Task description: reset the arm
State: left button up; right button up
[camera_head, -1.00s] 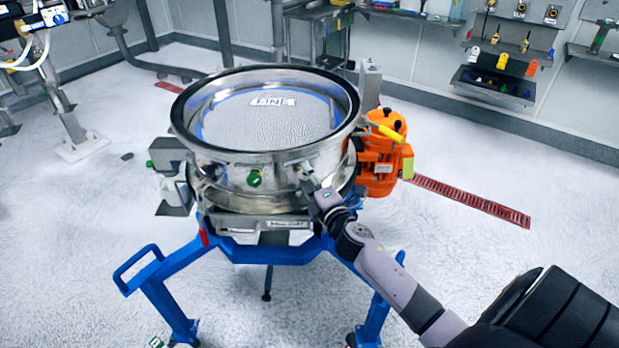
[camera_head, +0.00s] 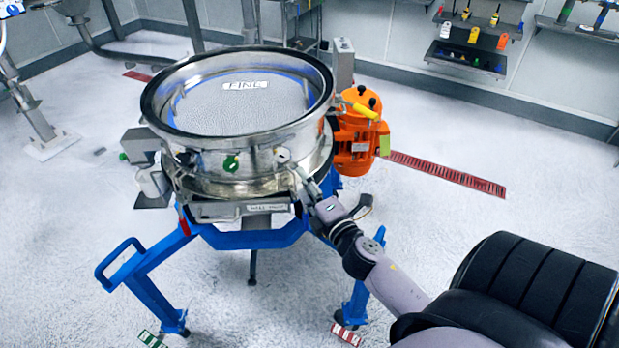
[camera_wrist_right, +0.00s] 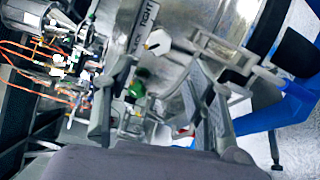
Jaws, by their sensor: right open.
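The round steel sifter (camera_head: 240,170) stands on a blue frame, with a mesh screen marked "FINE" (camera_head: 245,86) inside its rim. My right arm reaches in from the lower right. My right gripper (camera_head: 306,188) is open beside the lower right of the sifter's wall; whether it touches is unclear. In the right wrist view my open gripper (camera_wrist_right: 155,100) has its fingers spread in front of blurred steel parts. A plate with partly readable letters (camera_wrist_right: 145,28) shows above them. Nothing is seen held. My left gripper is not in view.
An orange motor (camera_head: 357,135) with a yellow handle is on the sifter's right side. The blue legs (camera_head: 150,290) spread outward in front. Red floor grating (camera_head: 445,175) lies to the right. Wall shelves (camera_head: 465,60) are at the back. The floor on the right is mostly clear.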

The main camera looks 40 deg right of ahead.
jog(key=shift+s+a, duration=0.1)
jog(key=shift+s, duration=0.6)
jog(key=shift+f, duration=0.1)
jog(key=s+a+f+m+g, duration=0.1)
jog(key=s+f+m+g, duration=0.2)
jog(key=f, duration=0.8)
jog(key=s+a+f+m+g+y, duration=0.1)
jog(key=s+a+f+m+g, duration=0.15)
jog(key=f, duration=0.85)
jog(key=s+a+f+m+g, duration=0.1)
jog(key=s+f+m+g, duration=0.2)
jog(key=f, duration=0.8)
jog(key=s+a+f+m+g, duration=0.2)
jog(key=s+f, duration=0.5)
jog(key=s, duration=0.3)
jog(key=s+a+f+m+g+y, duration=0.1)
jog(key=s+a+f+m+g, duration=0.1)
jog(key=s+f, duration=0.4)
jog(key=s+a+f+m+g, duration=0.3)
jog(key=s+f, duration=0.4)
jog(key=s, duration=0.8)
jog(key=shift+a+f+g+y, duration=0.3)
jog(key=shift+g+y, duration=0.1)
jog(key=shift+g, duration=0.25)
jog(key=shift+s, duration=0.1)
